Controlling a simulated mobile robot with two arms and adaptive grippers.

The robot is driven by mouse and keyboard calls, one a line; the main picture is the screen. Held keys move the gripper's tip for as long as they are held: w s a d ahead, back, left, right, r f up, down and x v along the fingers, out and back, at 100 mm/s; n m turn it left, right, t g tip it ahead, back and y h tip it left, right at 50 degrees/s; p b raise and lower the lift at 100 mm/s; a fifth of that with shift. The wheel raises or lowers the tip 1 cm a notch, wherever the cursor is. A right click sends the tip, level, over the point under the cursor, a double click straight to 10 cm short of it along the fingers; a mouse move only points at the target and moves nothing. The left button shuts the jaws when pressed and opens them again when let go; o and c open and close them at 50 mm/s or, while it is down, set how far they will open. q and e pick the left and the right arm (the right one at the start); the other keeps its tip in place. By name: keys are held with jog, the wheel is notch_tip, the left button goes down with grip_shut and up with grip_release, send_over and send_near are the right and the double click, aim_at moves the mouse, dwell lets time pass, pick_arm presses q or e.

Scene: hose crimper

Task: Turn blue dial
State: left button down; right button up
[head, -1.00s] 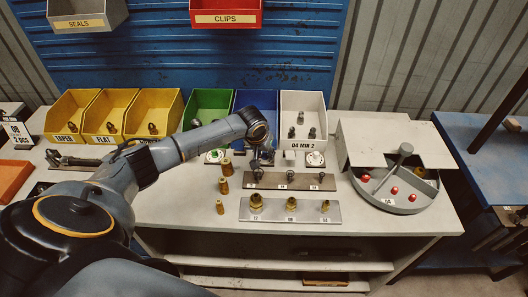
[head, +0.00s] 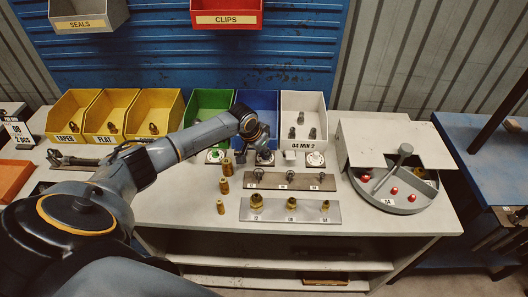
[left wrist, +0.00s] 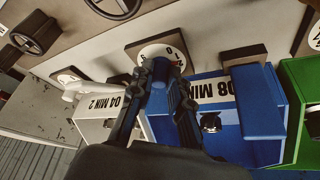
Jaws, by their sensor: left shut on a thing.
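The blue dial (left wrist: 176,92) is a blue knob in front of a round white scale plate (left wrist: 158,51) in the left wrist view. My left gripper (left wrist: 168,76) has its two dark fingers on either side of the knob and is shut on it. In the head view, my left gripper (head: 262,146) reaches down at the blue dial's place in front of the blue bin (head: 257,112). The white plate (head: 264,158) shows partly under the fingers. The scale's pointer position is too small to read. My right gripper is not in view.
A green dial (head: 215,157) stands left of the blue one and a white dial (head: 315,158) right of it. Metal plates with fittings (head: 290,211) lie in front. A round tray with red balls (head: 410,202) is at right. Bins stand close behind the dials.

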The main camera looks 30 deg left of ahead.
pick_arm(q)
jog(key=shift+m+h, duration=0.4)
jog(key=shift+m, duration=0.5)
jog(key=shift+b, duration=0.3)
jog(key=c, duration=1.3)
grip_release()
jog(key=shift+r, duration=0.1)
jog(key=v, duration=1.1)
jog(key=shift+s+a+r, duration=0.1)
jog(key=shift+a+r, duration=0.05)
jog(key=shift+r, duration=0.2)
